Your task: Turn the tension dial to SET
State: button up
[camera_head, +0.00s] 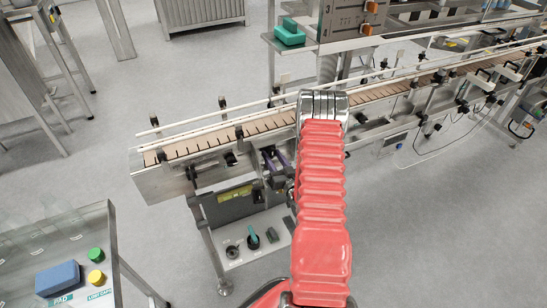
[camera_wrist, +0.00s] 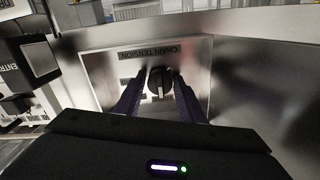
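The tension dial (camera_wrist: 160,82) is a round black knob with a pale mark pointing down the picture. It sits on a metal panel (camera_wrist: 98,72) headed CHAIN TENSION, which appears upside down in the wrist view. Small labels left of the dial are too blurred to read and partly covered by a finger. My gripper (camera_wrist: 159,76) is open, with one dark purple finger on each side of the dial. I cannot tell whether the fingers touch it. In the head view my gripper (camera_head: 272,165) is low beside the conveyor's near side, partly behind my red arm; the dial is hidden there.
The conveyor (camera_head: 215,140) runs from left to upper right just beyond my gripper. A dark box (camera_head: 235,203) and a plate with knobs (camera_head: 252,240) stand below it.

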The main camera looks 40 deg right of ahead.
jog(key=c, duration=0.7)
jog(key=shift+m, duration=0.5)
jog(key=m, duration=0.3)
jog(key=shift+m, duration=2.5)
jog(key=o, duration=1.1)
